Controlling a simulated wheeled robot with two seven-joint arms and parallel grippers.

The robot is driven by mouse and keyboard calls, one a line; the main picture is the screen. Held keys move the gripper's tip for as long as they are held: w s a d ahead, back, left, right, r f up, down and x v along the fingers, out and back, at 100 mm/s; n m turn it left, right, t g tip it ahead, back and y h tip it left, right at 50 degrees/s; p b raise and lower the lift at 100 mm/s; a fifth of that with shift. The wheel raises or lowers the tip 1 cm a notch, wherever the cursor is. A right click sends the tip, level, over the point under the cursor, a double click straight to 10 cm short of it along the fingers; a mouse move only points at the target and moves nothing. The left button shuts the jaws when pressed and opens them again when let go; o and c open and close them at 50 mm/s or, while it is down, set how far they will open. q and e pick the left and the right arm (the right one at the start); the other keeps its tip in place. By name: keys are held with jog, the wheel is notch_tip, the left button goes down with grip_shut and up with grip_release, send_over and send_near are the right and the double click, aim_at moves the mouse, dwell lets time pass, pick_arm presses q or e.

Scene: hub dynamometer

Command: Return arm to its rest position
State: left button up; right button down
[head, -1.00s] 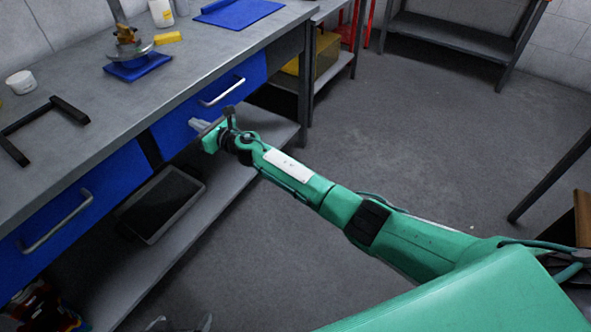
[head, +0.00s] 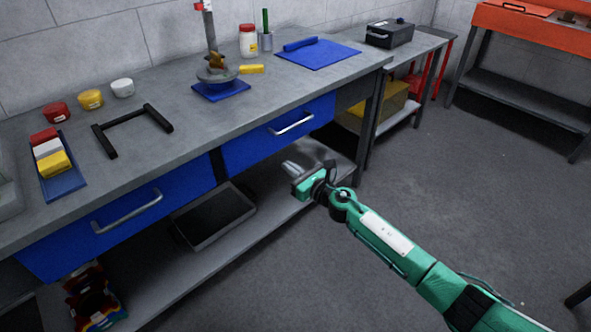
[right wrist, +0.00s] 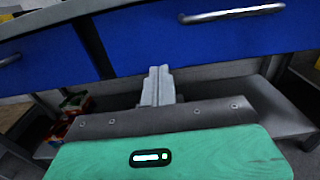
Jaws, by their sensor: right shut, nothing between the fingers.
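My right arm, green, comes in from the lower right in the head view. Its right gripper (head: 291,168) is shut and empty, in front of the bench below the right blue drawer (head: 280,132). In the right wrist view the gripper's grey fingers (right wrist: 158,85) are together, with the blue drawer fronts beyond them. Both drawers look closed. My left gripper is not in view.
The grey bench (head: 150,85) holds a black U-shaped handle (head: 132,128), a hub stand on a blue pad (head: 221,91), jars and a blue mat (head: 318,53). A lower shelf (head: 165,272) carries a dark tray (head: 214,217). Open floor (head: 440,180) lies to the right.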

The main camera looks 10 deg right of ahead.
jog(key=shift+v, duration=0.8)
